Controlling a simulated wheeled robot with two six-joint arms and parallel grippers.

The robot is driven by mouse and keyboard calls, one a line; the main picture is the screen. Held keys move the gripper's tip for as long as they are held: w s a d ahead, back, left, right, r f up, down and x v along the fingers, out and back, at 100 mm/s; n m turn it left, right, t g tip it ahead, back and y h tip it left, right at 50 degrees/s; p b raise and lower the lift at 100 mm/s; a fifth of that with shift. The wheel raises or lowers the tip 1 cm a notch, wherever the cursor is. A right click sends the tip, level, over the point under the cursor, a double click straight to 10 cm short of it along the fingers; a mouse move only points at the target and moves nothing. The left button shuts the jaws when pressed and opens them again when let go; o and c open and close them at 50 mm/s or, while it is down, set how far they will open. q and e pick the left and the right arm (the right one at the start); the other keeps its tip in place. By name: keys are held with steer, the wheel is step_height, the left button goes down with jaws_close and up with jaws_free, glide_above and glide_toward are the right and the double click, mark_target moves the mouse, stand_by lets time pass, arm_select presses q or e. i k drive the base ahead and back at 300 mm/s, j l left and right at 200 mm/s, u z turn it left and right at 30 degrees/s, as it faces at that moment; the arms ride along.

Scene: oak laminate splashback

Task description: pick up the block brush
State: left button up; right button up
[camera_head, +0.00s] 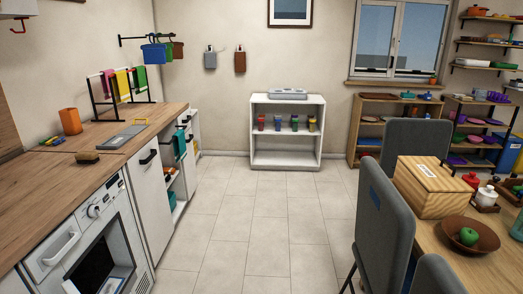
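A small brown block with a darker lower part, which looks like the block brush (87,158), lies on the wooden counter (45,200) at the left. It is near the counter's front edge, above the white oven front. It stands clear of the other items and nothing covers it. Neither of my grippers is in view.
The tiled floor (255,225) is free in the middle. Grey chairs (383,225) and a dining table (480,265) stand at the right.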

mark_target(82, 157)
steer(key=k+l+u, duration=0.2)
steer(key=u, duration=1.35)
